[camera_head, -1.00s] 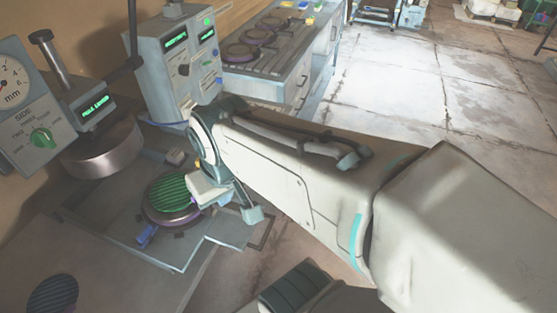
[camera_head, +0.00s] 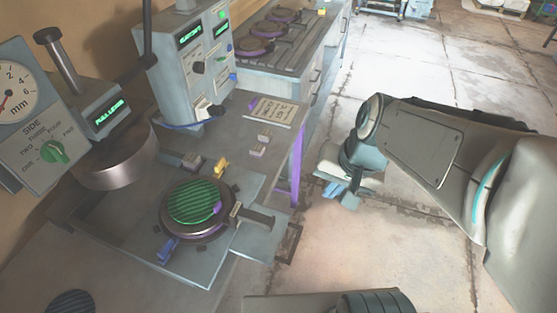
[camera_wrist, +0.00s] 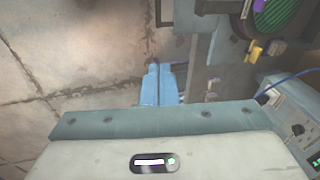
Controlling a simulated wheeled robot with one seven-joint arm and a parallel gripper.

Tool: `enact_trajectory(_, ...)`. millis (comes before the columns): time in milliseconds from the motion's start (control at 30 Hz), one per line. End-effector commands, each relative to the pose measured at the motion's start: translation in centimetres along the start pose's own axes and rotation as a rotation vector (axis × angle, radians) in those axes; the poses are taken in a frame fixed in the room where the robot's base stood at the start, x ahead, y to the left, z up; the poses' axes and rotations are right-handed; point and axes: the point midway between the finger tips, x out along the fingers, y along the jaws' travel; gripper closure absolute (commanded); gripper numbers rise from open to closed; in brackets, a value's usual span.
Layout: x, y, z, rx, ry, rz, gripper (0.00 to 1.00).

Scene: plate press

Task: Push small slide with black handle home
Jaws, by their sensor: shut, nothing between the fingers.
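The press fixture (camera_head: 150,262) carries a round plate with a green ribbed top (camera_head: 193,202). A dark bar (camera_head: 258,216) with a pale block at its inner end sticks out from the plate's right side; it looks like the small slide with the black handle, though its colour is hard to tell. Its inner end appears close to the plate; whether it touches is unclear. My gripper (camera_head: 338,190) is right of the fixture, apart from it, beyond the table edge above the floor. In the wrist view its blue fingers (camera_wrist: 159,70) are together and empty.
A blue handle (camera_head: 168,250) and a yellow handle (camera_head: 221,168) also stand around the plate. The press head (camera_head: 118,160) overhangs at left. A control box (camera_head: 185,65) stands behind, with a label plate (camera_head: 277,111) nearby. Floor at right is open.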

Motion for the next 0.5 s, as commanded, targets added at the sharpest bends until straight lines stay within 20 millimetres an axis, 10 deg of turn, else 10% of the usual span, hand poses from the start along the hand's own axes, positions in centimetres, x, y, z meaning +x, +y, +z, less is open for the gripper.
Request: enact_trajectory(500, 12.3, -2.9, -7.5, 1.322, -0.411, -0.325, 1.00)
